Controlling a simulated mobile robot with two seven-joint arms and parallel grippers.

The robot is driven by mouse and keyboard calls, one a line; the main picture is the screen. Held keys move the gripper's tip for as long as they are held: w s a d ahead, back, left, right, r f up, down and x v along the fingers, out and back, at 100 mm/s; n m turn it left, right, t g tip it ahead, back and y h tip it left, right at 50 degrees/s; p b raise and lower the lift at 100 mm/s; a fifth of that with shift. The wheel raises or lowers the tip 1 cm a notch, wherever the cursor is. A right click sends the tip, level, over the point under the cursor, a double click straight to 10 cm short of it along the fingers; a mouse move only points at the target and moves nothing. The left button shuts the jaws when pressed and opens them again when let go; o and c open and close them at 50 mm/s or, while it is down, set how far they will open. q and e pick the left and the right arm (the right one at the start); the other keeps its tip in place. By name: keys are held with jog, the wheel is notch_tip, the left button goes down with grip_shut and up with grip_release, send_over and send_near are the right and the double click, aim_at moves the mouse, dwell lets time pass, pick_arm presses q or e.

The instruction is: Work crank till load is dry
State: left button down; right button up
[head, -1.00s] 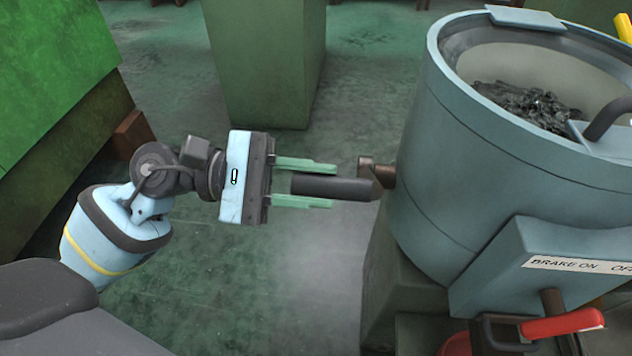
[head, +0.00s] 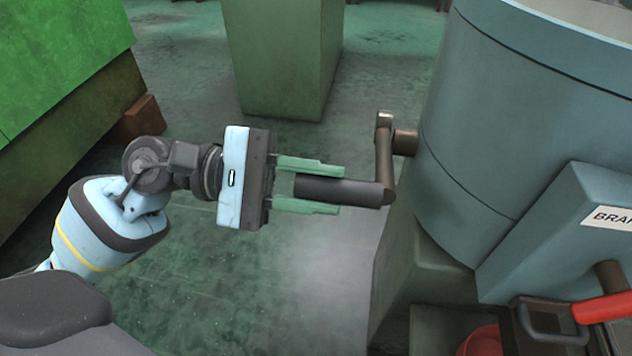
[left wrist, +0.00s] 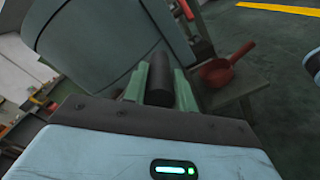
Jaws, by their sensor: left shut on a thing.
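The crank has a dark cylindrical handle (head: 350,190) and a brown arm (head: 385,160), joined to a short shaft on the side of a blue-grey drum (head: 480,130). The arm hangs down from the shaft, with the handle at its lower end pointing left. My left gripper (head: 339,190) is shut on the handle, its green fingers above and below it. The handle also shows between the fingers in the left wrist view (left wrist: 160,80). The drum's inside and the load are out of view now. My right gripper is not in view.
A box (head: 565,235) on the drum's front carries a partly cut-off label and a red-gripped lever (head: 603,308). A red pan (left wrist: 215,72) sits low beside the drum. Green cabinets (head: 280,60) stand behind and left. The floor between is open.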

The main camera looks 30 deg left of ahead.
pick_arm(q)
jog(key=c, duration=1.1)
grip_release()
jog(key=shift+v, duration=3.9)
